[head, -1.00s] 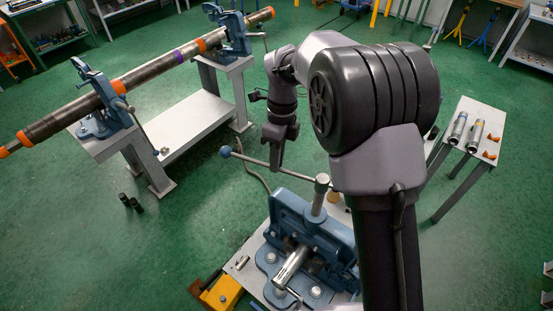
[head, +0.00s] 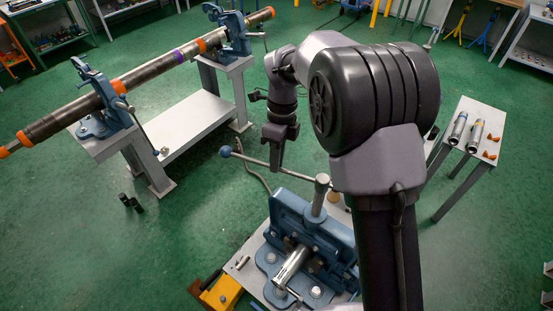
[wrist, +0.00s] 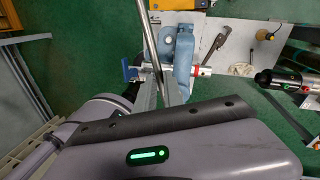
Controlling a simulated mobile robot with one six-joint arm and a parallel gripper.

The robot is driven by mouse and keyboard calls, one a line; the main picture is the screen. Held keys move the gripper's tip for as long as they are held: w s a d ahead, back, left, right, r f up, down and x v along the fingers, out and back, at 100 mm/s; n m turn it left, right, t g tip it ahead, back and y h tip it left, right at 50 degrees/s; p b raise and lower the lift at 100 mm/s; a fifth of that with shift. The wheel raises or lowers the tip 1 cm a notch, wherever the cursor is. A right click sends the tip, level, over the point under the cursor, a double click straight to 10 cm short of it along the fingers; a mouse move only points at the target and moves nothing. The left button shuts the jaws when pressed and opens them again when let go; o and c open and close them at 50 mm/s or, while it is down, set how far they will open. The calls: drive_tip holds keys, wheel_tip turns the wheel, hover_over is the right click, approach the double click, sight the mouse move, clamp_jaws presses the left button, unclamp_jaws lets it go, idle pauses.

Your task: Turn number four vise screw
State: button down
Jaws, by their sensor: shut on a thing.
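A blue pipe vise (head: 328,232) stands on a bench at the front centre, with an upright screw (head: 320,196) and a thin handle bar (head: 250,159) through its head. The bar ends in a blue ball (head: 225,152) on the left. My gripper (head: 276,164) is shut on the handle bar, between the ball and the screw. In the wrist view the bar (wrist: 151,38) runs down to my gripper (wrist: 165,92), beside the blue vise (wrist: 184,58). A short metal pipe (head: 292,266) lies in the vise. I see no number on it.
A long pipe (head: 150,72) with orange bands rests in two blue vises (head: 100,122) on a grey stand at the left. A small side table (head: 470,120) at the right holds two metal fittings. A yellow block (head: 222,293) is by the bench.

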drive_tip(key=shift+w, duration=0.15)
drive_tip(key=w+d+m+y+b, duration=0.1)
drive_tip(key=w+d+m+b, duration=0.1)
drive_tip(key=w+d+m, duration=0.2)
drive_tip(key=shift+w+d+m+t, duration=0.15)
drive_tip(key=shift+w+m+t, duration=0.3)
drive_tip(key=shift+m, duration=0.55)
drive_tip(key=shift+r, duration=0.1)
drive_tip(key=c, duration=1.5)
unclamp_jaws()
drive_tip(key=shift+o, duration=0.2)
wheel_tip(320, 180, up, 17)
drive_tip(key=w+d+p, duration=0.2)
drive_tip(key=p, duration=0.2)
drive_tip(key=shift+d, duration=0.35)
